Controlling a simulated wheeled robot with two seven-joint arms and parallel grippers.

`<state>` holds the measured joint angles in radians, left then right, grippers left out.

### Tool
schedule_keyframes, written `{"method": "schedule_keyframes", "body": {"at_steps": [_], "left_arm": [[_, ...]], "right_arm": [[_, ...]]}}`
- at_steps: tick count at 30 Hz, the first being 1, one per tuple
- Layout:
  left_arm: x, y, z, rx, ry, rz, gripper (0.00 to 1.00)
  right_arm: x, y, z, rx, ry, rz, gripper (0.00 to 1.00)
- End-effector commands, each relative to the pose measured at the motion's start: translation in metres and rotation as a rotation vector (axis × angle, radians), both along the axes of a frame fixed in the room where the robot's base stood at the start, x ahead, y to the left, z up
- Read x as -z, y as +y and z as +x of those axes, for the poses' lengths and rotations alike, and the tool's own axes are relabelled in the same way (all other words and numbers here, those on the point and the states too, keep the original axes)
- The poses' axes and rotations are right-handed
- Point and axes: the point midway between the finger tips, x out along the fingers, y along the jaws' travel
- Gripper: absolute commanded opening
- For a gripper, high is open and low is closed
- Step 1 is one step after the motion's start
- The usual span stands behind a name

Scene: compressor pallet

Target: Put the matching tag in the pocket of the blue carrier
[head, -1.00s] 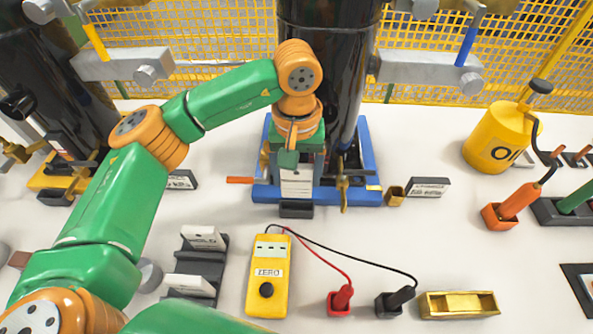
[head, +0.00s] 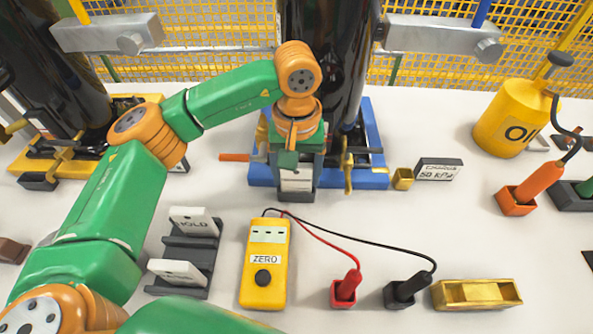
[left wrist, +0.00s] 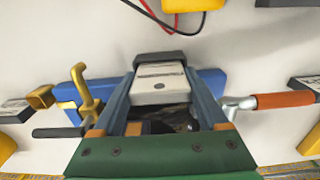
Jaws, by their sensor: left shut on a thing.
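My left gripper (head: 296,166) is shut on a white tag (head: 297,180) with printing too small to read. It holds the tag upright at the front of the blue carrier (head: 370,178). The tag's lower end is at the dark pocket (head: 299,195) on the carrier's front; I cannot tell how deep it is in. In the left wrist view the tag (left wrist: 159,82) lies between the fingers, against the dark pocket (left wrist: 160,57). My right gripper is not in view.
A dark rack (head: 190,250) holds a HOLD tag (head: 195,221) and another white tag (head: 178,272). A yellow ZERO meter (head: 265,262) has red and black leads. A brass fitting (head: 347,170) stands close right of my gripper, and an orange-handled lever (head: 235,157) to its left.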

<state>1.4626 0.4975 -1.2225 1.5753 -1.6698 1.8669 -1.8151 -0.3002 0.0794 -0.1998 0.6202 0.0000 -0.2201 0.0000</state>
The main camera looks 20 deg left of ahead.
Motion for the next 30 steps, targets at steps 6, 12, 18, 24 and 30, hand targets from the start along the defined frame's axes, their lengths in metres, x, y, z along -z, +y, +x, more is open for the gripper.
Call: {"method": "schedule_keyframes", "body": {"at_steps": [6, 12, 18, 24, 30], "left_arm": [[0.005, 0.000, 0.000, 0.000, 0.000, 0.000, 0.15], [0.009, 0.000, 0.000, 0.000, 0.000, 0.000, 0.15], [0.013, 0.000, 0.000, 0.000, 0.000, 0.000, 0.15], [0.012, 0.000, 0.000, 0.000, 0.000, 0.000, 1.00], [0.012, 0.000, 0.000, 0.000, 0.000, 0.001, 0.89]], "right_arm": [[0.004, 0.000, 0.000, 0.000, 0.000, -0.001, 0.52], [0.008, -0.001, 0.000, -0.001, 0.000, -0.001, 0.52], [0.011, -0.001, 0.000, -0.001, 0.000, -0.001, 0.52], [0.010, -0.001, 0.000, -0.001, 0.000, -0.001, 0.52], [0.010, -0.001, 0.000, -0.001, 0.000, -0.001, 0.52]]}}
